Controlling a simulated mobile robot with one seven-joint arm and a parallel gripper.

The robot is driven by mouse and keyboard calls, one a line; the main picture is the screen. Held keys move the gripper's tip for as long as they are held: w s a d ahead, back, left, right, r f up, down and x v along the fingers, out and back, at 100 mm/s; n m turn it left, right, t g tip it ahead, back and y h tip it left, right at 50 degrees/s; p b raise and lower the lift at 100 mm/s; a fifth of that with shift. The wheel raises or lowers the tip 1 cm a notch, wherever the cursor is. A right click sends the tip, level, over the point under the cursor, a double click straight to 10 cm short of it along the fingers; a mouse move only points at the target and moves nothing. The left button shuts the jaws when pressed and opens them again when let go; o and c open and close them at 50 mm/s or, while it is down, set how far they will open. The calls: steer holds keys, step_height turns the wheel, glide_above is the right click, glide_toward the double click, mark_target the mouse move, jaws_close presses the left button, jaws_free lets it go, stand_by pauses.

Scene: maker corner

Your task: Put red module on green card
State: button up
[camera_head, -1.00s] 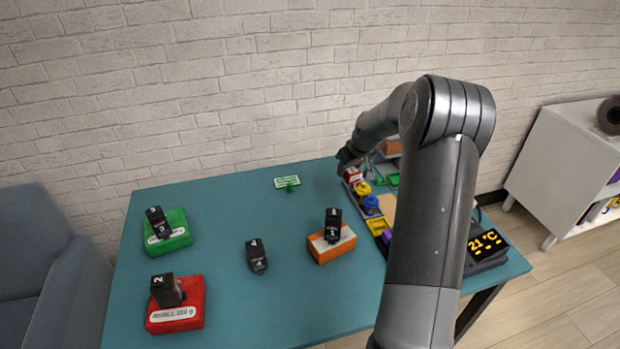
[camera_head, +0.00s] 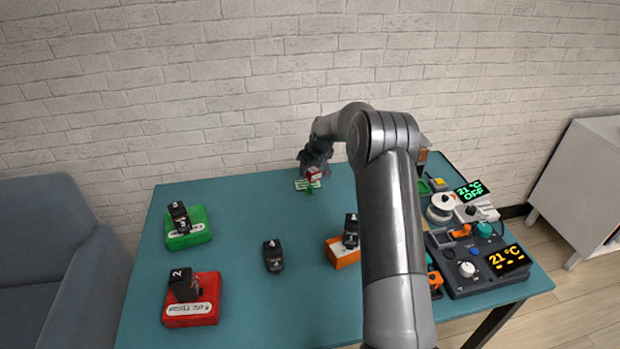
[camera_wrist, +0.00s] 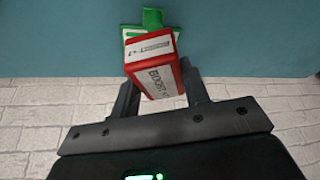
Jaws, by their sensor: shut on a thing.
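The red module (camera_wrist: 153,64) is a red box with white labels reading "BOOST", held between the two fingers of my gripper (camera_wrist: 162,95) in the wrist view. In the head view my gripper (camera_head: 315,165) is at the back of the table with the red module (camera_head: 314,175) under it. The green card (camera_head: 304,184), with white stripes and a green tab, lies on the table at or just below the module. In the wrist view the green card (camera_wrist: 152,20) shows past the module, which hides part of it. I cannot tell whether module and card touch.
Black numbered blocks sit on a green box (camera_head: 198,236), a red box (camera_head: 205,310) and an orange box (camera_head: 345,258). Another black block (camera_head: 273,256) stands on the table (camera_head: 255,205). Devices with displays, including a dark station (camera_head: 480,268), crowd the right side. A wall stands behind.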

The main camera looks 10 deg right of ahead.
steer(key=shift+f, duration=2.05)
steer(key=o, duration=1)
steer(key=shift+f, duration=0.1)
